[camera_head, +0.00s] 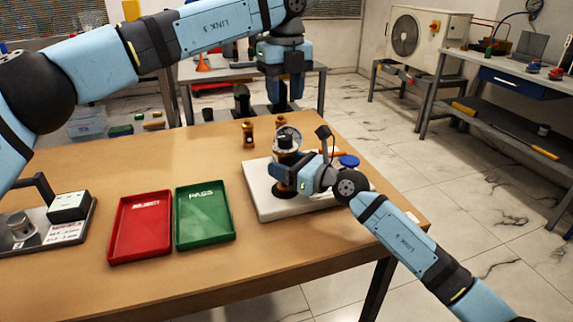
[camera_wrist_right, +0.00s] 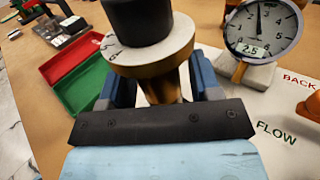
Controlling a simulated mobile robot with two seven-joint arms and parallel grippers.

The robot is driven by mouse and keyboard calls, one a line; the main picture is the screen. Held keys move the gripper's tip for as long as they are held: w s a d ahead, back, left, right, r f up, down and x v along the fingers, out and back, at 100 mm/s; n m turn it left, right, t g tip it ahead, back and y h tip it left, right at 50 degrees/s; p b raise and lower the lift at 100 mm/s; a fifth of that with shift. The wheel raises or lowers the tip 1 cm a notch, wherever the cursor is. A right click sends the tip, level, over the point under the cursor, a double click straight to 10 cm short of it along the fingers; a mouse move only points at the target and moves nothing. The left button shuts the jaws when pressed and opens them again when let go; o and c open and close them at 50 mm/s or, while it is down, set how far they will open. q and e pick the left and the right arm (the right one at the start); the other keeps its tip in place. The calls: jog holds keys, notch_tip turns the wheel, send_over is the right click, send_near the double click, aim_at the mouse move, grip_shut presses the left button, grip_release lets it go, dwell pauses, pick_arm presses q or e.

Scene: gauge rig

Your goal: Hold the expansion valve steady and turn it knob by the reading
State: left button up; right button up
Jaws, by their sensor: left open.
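The expansion valve stands upright on a white base plate (camera_head: 262,202). It has a brass body (camera_wrist_right: 165,88), a pale marked collar (camera_wrist_right: 150,52) and a black knob (camera_wrist_right: 138,18) on top. My right gripper (camera_head: 284,180) is shut on the body below the collar; its blue fingers lie on both sides in the right wrist view. My left gripper (camera_head: 281,104) is open, pointing down above the valve, apart from the knob. The round gauge (camera_wrist_right: 262,28) stands beside the valve. Its needle points nearly straight up, and a label reads 2.5.
A red tray (camera_head: 140,228) and a green PASS tray (camera_head: 205,216) lie empty left of the plate. Brass fittings (camera_head: 248,135) stand behind it. A grey tray (camera_head: 75,236) with a black-and-white block is at far left. The table front is clear.

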aim_at(285, 137)
jog(key=c, duration=0.7)
pick_arm(q)
jog(key=o, duration=0.3)
pick_arm(e)
jog(key=shift+c, duration=0.4)
pick_arm(q)
jog(key=shift+o, duration=0.2)
notch_tip(285, 137, down, 10)
jog(key=m, duration=2.2)
